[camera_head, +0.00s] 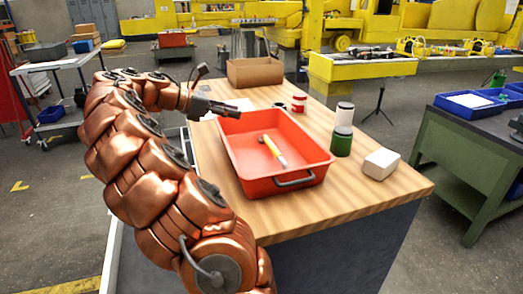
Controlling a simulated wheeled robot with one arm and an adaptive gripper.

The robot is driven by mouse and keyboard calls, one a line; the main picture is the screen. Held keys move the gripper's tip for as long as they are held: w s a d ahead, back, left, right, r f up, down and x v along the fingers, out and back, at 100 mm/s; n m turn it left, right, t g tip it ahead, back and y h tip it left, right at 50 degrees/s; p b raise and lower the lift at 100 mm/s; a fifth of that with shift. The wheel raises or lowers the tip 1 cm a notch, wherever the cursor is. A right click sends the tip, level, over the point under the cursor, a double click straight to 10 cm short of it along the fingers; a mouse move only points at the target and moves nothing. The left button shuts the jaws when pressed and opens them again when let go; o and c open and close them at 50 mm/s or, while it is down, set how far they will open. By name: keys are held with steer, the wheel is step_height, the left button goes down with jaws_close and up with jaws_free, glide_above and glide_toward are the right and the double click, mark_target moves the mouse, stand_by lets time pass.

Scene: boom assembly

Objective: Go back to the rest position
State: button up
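My gripper (226,109) is at the end of my copper-coloured arm, which curves up from the bottom of the picture and bends over to the right. The gripper is above the back left corner of a red tray (240,180) on the wooden workbench (285,215). It appears apart from the tray's contents. Its fingers are small and dark, and I cannot tell whether they are open or shut. A tool with a yellow and white handle (274,152) lies inside the tray.
On the bench stand a cardboard box (255,72), a red-and-white can (299,103), a white-topped container (344,117), a green can (341,142) and a white block (381,163). A green table (450,150) with blue bins (470,103) is at right. A cart (60,65) stands left.

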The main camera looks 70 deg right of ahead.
stand_by(0.4)
steer(key=s+a+f+m+t+y, duration=0.2)
steer(key=a+f, duration=0.4)
steer(key=a, duration=1)
steer(key=s+a+f+m+t+y, duration=0.3)
steer(key=s+a+f, duration=0.4)
steer(key=a, duration=0.9)
steer(key=s+a+f+m+t+y, duration=0.2)
steer(key=s+a+f+m+y, duration=0.1)
steer(key=a, duration=1.3)
step_height(320, 180, down, 4)
steer(key=shift+s+a+r+m+t+y, duration=0.1)
steer(key=shift+s+a+m+t+y, duration=0.3)
steer(key=shift+s+y, duration=0.5)
steer(key=shift+s+d, duration=0.2)
